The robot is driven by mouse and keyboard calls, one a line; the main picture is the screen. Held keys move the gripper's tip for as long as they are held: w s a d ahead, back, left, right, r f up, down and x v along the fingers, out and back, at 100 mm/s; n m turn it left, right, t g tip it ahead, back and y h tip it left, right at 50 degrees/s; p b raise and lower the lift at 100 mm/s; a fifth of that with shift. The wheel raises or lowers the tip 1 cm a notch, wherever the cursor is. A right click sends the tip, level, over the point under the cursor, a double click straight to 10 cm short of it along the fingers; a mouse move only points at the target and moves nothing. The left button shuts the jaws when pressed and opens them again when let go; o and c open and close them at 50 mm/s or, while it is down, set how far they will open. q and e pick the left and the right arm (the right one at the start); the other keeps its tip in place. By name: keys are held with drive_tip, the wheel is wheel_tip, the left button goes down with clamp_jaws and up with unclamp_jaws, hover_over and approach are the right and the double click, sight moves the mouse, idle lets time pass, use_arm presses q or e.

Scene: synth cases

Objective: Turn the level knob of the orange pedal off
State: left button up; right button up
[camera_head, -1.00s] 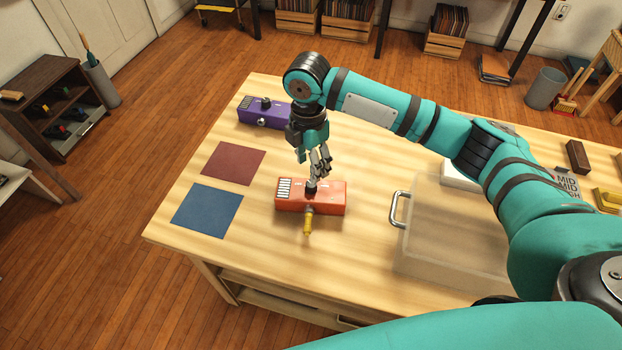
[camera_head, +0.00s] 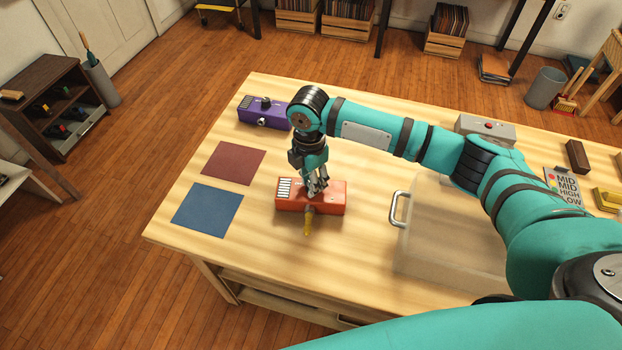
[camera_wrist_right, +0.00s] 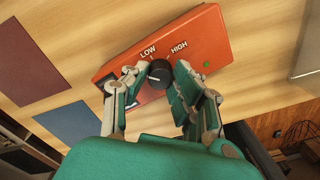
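In the right wrist view, the pedal (camera_wrist_right: 217,40) carries the words LOW and HIGH, a small green spot and a black round knob (camera_wrist_right: 160,73) with a pale pointer line. My right gripper (camera_head: 316,187) is down over the pedal, hiding the knob from the head. In the wrist view, my right gripper's fingers (camera_wrist_right: 161,70) stand open on either side of the knob; firm contact is not visible. My left gripper is out of view.
A purple pedal (camera_head: 262,118) stands behind. A red mat (camera_head: 233,163) and a blue mat (camera_head: 206,210) lie left. A clear box with a metal handle (camera_head: 398,209) stands right. A grey box with a red button (camera_head: 486,128) is at the back right.

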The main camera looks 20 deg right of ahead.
clamp_jaws()
drive_tip(key=n+p, duration=0.2)
drive_tip(key=p, duration=0.1)
drive_tip(key=shift+r, duration=0.3)
drive_tip(key=shift+f+n+p, duration=0.3)
drive_tip(key=shift+n+p, duration=0.15)
drive_tip(key=shift+n, duration=0.35)
drive_tip(key=o, duration=0.7)
unclamp_jaws()
